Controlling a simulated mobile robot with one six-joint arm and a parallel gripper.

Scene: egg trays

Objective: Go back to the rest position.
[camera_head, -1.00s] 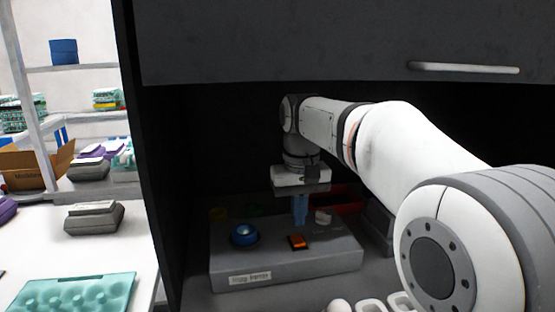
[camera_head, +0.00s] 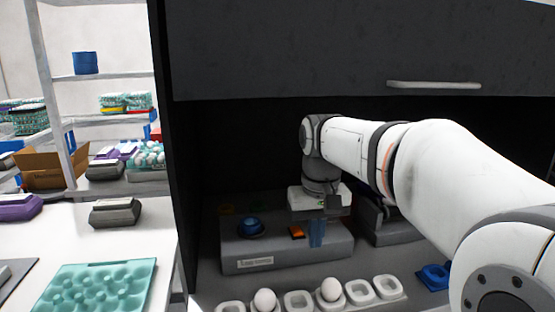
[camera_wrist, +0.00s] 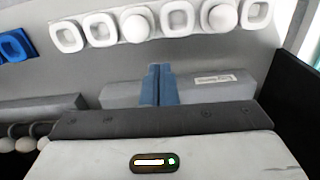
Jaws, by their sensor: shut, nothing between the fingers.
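My gripper (camera_head: 316,234) hangs from my arm inside the dark cabinet, pointing down. Its blue fingers are together and empty. In the wrist view the shut fingers (camera_wrist: 159,72) point toward the grey box (camera_wrist: 120,95), whose label shows at the right. I cannot tell how far the fingers are from the box.
A row of white egg cups (camera_head: 299,301) holding two eggs lies in front of the box, with a blue cup (camera_head: 433,277) at the right. A teal egg tray (camera_head: 140,268) is on the white table at left. The cabinet door handle (camera_head: 434,85) is above my arm.

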